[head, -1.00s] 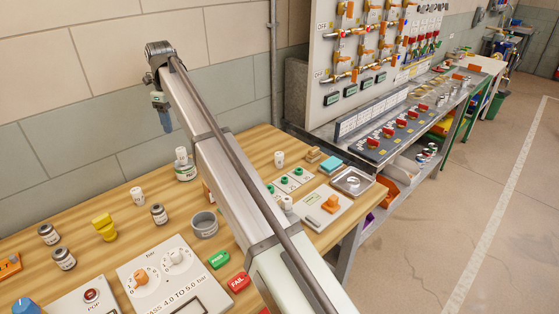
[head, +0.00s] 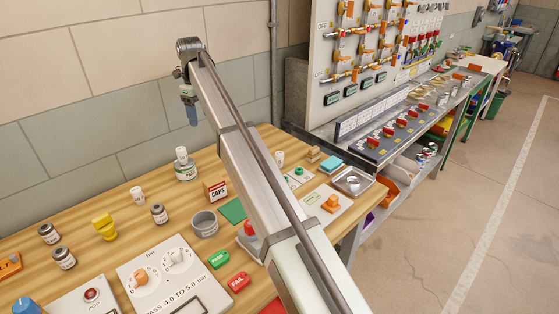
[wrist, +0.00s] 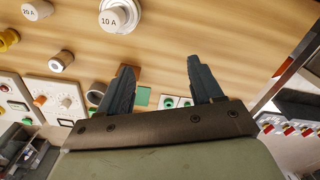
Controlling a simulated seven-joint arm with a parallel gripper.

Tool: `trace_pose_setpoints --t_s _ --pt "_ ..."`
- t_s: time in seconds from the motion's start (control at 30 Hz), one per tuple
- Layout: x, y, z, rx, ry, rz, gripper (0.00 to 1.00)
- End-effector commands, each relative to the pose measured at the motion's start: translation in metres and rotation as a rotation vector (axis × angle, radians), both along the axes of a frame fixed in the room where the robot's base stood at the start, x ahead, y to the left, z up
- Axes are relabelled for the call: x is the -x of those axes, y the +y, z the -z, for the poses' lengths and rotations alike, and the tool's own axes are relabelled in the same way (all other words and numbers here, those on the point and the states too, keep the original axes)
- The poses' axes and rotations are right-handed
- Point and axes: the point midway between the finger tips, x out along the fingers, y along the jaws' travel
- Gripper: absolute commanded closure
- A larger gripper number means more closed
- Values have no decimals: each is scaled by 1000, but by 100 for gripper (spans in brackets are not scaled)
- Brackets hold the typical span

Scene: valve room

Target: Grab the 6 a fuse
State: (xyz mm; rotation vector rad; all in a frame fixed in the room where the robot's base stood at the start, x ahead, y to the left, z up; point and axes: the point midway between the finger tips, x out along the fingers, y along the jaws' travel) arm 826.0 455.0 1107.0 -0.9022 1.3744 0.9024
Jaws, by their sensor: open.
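No fuse in view has a readable 6 A mark. In the wrist view, a white cap marked 10 A (wrist: 109,20) is at the top, and one marked 20 A (wrist: 32,11) is at the top left. In the head view, white fuse-like cylinders stand at the bench's back left (head: 137,195), on a round tin (head: 181,155), and farther right (head: 279,158); their marks are too small to read. My gripper (head: 190,112) is raised above the bench, in front of the wall. Its fingers (wrist: 160,66) are apart, with nothing between them.
The wooden bench (head: 95,204) holds several small jars, a yellow part (head: 103,226), a CAPS box (head: 215,190), a grey cup (head: 204,224) and a dial panel (head: 170,270). A tall valve board (head: 350,60) stands to the right. My arm hides part of the bench.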

Motion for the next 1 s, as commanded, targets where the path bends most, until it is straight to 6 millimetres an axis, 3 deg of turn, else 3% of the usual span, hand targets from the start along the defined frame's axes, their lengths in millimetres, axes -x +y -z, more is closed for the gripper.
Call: trace_pose_setpoints --t_s 0.03,0.2,0.5,0.7,1.0 --pt "-14 -29 2 0 1 36 35" --pt "-37 -107 9 1 4 126 35" --pt "-47 -198 21 3 7 224 35" --pt "-36 -250 32 3 8 205 35" --pt "-16 -258 41 2 2 -78 35"
